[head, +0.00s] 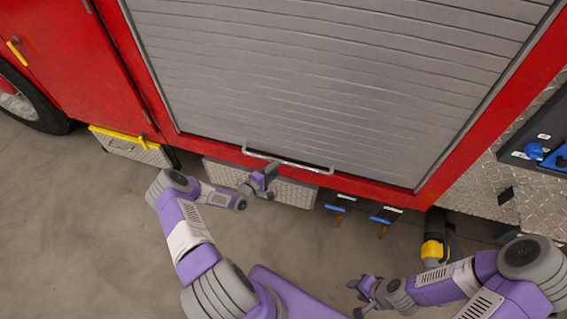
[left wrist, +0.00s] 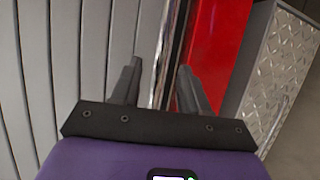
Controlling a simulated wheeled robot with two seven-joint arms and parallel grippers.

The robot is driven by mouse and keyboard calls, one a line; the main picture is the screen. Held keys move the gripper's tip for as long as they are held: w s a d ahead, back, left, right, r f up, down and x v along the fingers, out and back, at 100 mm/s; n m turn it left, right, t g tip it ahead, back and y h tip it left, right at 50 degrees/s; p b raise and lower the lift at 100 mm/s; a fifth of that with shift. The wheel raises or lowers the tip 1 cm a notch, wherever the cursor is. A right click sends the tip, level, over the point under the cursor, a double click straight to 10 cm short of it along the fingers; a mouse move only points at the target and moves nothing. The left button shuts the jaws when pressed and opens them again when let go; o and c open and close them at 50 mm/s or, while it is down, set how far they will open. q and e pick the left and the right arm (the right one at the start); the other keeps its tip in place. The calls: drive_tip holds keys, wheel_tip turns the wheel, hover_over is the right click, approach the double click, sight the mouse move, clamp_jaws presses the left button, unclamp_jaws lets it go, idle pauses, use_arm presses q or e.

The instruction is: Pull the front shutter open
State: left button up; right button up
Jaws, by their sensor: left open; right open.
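The front shutter (head: 320,80) is a grey slatted roller door in a red vehicle body, and it is down in the head view. A metal bar handle (head: 290,161) runs along its bottom edge. My left gripper (head: 268,172) is at the left part of this handle. In the left wrist view the open fingers of my left gripper (left wrist: 160,85) stand on either side of the bar (left wrist: 165,55), with slats on one side and red frame on the other. Contact with the bar cannot be told. My right gripper (head: 358,290) is open and empty, low over the floor, away from the shutter.
A diamond-plate step box (head: 295,192) sits below the shutter. Blue-and-orange fittings (head: 383,218) hang right of it, with a yellow-and-black object (head: 435,240) beyond. A yellow-topped box (head: 130,148) is at the left. The concrete floor (head: 70,230) is clear at the left.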

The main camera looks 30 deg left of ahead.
sight(284, 162)
use_arm(q)
drive_tip(key=b+x, duration=0.1)
drive_tip(key=x, duration=0.5)
drive_tip(key=shift+w+d+f, duration=0.1)
drive_tip(key=shift+w, duration=0.05)
clamp_jaws()
